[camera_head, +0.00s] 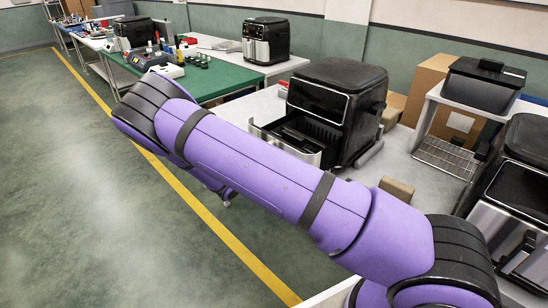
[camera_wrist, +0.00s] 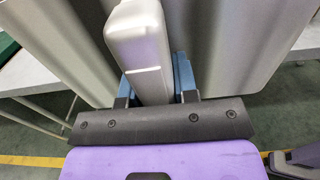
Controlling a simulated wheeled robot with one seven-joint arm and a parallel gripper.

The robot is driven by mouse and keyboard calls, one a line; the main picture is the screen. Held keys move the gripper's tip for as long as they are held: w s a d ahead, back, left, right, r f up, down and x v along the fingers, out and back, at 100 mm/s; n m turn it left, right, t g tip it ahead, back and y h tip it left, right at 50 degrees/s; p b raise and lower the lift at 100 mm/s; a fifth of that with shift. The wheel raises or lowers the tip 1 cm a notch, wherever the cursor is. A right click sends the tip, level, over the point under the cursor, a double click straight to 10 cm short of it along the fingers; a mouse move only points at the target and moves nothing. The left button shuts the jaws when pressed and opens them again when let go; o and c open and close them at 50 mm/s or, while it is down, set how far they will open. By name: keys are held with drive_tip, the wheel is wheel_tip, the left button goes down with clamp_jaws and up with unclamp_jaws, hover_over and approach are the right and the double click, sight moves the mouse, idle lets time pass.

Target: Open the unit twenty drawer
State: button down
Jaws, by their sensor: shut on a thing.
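A black air fryer (camera_head: 338,100) stands on the light table, and its drawer (camera_head: 283,146) is pulled part way out, with the dark basket inside showing from above. No unit number can be read. In the wrist view my gripper (camera_wrist: 157,80) has its blue fingers on both sides of a pale grey drawer handle (camera_wrist: 138,35) and is shut on it. The metallic drawer front (camera_wrist: 235,45) fills the view behind the handle. In the head view my purple arm hides the gripper and the handle.
Other fryers stand at the back (camera_head: 265,40) and at the right edge (camera_head: 515,205). A white rack (camera_head: 445,155) and cardboard box (camera_head: 428,85) stand right of the fryer. A green-topped table (camera_head: 215,80) lies behind. The floor (camera_head: 90,200) at left is clear.

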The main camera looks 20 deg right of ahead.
drive_tip(key=shift+s+a, duration=0.2)
drive_tip(key=shift+a, duration=0.3)
drive_tip(key=c, duration=0.9)
unclamp_jaws()
drive_tip(key=v, duration=1)
drive_tip(key=shift+s+a, duration=0.1)
drive_tip(key=shift+a, duration=0.25)
